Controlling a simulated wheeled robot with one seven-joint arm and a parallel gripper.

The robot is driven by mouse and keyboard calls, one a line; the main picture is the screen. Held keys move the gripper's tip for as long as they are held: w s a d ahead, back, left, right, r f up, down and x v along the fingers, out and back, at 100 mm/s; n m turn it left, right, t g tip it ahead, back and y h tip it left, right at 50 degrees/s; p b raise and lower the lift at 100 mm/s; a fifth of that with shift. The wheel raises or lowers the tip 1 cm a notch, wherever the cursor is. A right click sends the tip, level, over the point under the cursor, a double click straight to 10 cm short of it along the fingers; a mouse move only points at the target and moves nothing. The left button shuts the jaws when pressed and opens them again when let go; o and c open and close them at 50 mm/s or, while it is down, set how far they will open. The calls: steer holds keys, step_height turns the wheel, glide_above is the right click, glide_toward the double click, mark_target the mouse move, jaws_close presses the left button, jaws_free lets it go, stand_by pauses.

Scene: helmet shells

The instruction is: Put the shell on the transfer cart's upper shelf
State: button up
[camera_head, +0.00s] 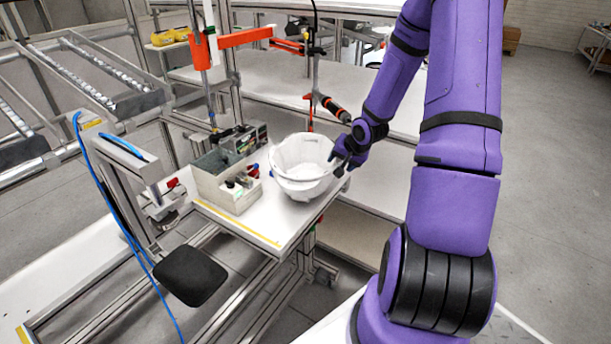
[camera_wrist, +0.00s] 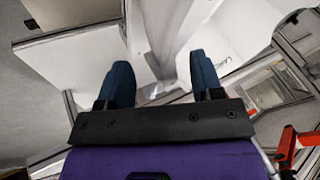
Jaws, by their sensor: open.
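The white bowl-like shell (camera_head: 301,168) sits open side up on the workbench's white top (camera_head: 262,222), near its right edge. My gripper (camera_head: 343,164) is at the shell's right rim, reaching in from the right. In the wrist view, the two dark blue fingers of my gripper (camera_wrist: 162,78) stand apart. A white wall, apparently the shell's (camera_wrist: 168,28), runs between and beyond them. Whether a finger touches it cannot be told. I cannot make out a transfer cart for certain.
A grey-green bin (camera_head: 222,186) with small parts stands left of the shell. A hanging tool (camera_head: 334,108) with an orange band is close behind the shell and my wrist. An orange arm (camera_head: 245,37) crosses above. Open floor (camera_head: 560,150) lies to the right.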

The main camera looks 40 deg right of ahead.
steer(key=shift+x, duration=1.1)
